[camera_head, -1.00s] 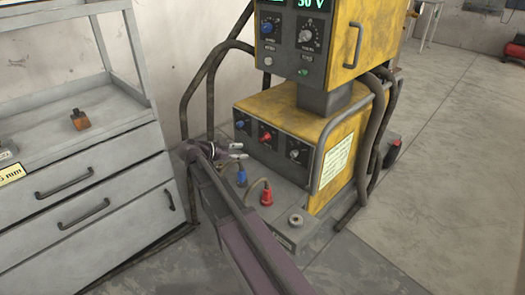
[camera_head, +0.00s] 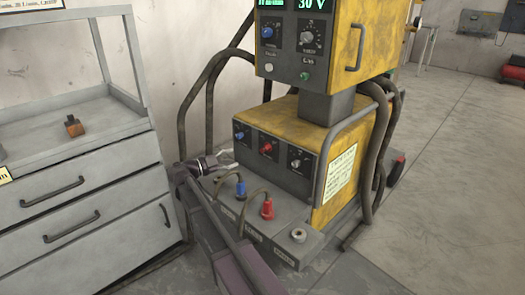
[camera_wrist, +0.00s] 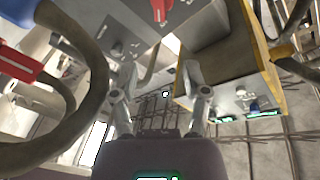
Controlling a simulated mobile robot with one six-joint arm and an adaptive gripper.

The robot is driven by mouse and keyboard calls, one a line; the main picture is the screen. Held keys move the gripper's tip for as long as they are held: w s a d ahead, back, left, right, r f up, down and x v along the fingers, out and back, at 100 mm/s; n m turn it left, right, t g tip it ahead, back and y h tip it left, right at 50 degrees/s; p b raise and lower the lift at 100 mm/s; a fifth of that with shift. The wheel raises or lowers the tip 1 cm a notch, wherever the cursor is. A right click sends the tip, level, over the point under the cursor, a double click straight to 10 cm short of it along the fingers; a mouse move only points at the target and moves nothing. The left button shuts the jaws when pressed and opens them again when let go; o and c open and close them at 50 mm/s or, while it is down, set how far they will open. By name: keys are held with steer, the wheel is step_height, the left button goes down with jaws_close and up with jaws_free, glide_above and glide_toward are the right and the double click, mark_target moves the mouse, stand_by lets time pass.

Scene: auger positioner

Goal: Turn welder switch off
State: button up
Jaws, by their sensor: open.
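The yellow and grey welder (camera_head: 349,120) stands right of centre in the head view. Its upper box has a lit "30 V" display (camera_head: 311,4), a blue knob (camera_head: 267,32), a dark dial (camera_head: 306,38) and a green button (camera_head: 305,76). The lower panel has a blue knob (camera_head: 240,135), a red knob (camera_head: 266,148) and a dark knob (camera_head: 296,162). I cannot tell which control is the welder switch. My gripper (camera_head: 228,160) is low before the lower panel's left end. The wrist view shows its fingers (camera_wrist: 160,94) apart and empty.
A blue plug (camera_head: 240,188) and a red plug (camera_head: 267,209) with cables stand on the welder's base beside my arm. A grey drawer cabinet (camera_head: 85,200) is at the left. Thick hoses (camera_head: 199,100) loop behind the welder. The floor (camera_head: 450,170) at right is clear.

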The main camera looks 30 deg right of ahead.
mark_target(265, 148)
steer(key=shift+d, duration=0.15)
steer(key=d, duration=0.9)
steer(key=w+d, duration=0.1)
steer(key=d, duration=0.3)
steer(key=shift+d, duration=0.25)
